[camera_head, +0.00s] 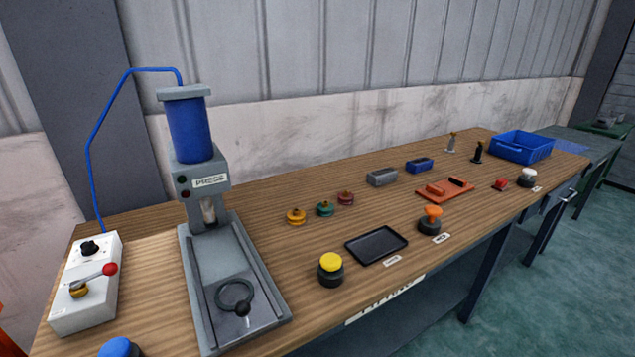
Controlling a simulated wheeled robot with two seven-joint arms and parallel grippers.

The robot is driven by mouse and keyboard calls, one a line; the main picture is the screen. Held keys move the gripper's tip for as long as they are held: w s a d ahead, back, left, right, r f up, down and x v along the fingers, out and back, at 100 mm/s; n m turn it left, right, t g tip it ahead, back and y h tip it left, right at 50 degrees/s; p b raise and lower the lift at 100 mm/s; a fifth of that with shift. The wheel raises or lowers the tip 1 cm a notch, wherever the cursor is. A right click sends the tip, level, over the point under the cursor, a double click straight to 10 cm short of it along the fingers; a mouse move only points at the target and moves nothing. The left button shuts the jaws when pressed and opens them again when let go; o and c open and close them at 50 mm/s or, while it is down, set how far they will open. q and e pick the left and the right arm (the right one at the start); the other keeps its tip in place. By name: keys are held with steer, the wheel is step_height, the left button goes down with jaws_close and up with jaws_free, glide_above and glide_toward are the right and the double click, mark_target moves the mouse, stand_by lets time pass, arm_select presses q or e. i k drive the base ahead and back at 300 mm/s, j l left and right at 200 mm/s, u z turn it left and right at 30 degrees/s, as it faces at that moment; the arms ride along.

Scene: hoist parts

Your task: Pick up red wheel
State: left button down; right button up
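The red wheel (346,198) is a small dark-red grooved wheel lying on the wooden workbench (300,254). It is the rightmost of a row of three wheels near the middle of the bench. A green wheel (325,208) is just left of it, and a yellow-orange wheel (296,216) is further left. Neither of my grippers shows in the head view, so nothing is seen touching the red wheel.
A press (205,180) with a blue cylinder stands left. A black tray (377,245) and a yellow-topped button (331,269) lie in front of the wheels. Grey (382,177) and blue (419,165) blocks sit behind right. A blue crate (521,146) stands far right.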

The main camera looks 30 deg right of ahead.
mark_target(348, 200)
steer(key=z, duration=1.1)
steer(key=k+l+z, duration=0.1)
steer(key=l, duration=0.25)
